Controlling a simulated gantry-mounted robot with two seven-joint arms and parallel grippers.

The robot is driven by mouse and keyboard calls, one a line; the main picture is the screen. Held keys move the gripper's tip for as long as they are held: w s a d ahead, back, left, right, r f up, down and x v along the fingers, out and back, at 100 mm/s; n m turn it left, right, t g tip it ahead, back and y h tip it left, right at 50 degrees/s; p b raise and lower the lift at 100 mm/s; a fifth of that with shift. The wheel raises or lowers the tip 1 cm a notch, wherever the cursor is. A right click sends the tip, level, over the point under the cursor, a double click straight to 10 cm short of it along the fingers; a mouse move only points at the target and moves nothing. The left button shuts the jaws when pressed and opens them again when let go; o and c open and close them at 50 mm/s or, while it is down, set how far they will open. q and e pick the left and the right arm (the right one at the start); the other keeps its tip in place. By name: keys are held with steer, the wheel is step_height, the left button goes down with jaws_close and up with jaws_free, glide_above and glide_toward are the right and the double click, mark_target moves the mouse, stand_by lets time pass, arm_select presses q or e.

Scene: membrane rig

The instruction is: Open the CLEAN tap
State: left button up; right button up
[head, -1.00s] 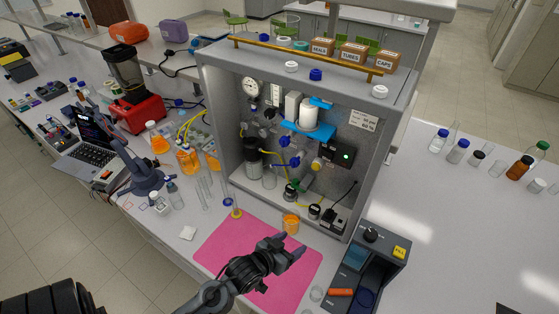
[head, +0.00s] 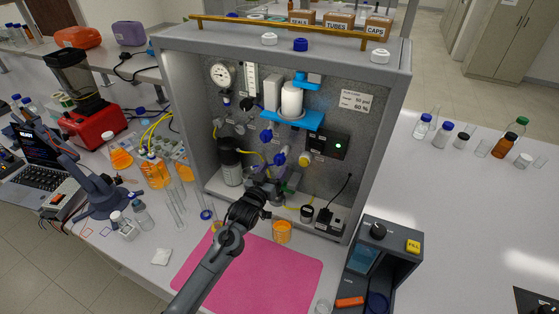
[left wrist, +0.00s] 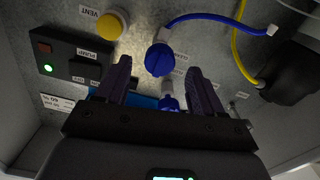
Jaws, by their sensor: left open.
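The rig's back panel holds several blue taps. In the left wrist view, one blue tap (left wrist: 158,60) lies beyond and roughly between my fingertips. A second blue tap (left wrist: 168,102) shows lower, between the fingers. In the head view a blue tap (head: 266,136) sits at the panel's middle, and another (head: 279,160) sits just above my gripper. My left gripper (head: 274,186) is inside the cabinet, low before the panel. Its fingers (left wrist: 158,85) are open and empty. My right gripper is not in view.
A yellow VENT knob (head: 304,160) and a black PUMP box (head: 328,145) with a green light sit right of the taps. The cabinet side walls (head: 382,140) bound the space. An orange beaker (head: 282,232) stands at the front, by the pink mat (head: 250,275).

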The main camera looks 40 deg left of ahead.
mark_target(278, 163)
arm_select(q)
steer(key=shift+x, duration=2.7)
steer(key=shift+c, duration=0.5)
steer(key=c, duration=0.9)
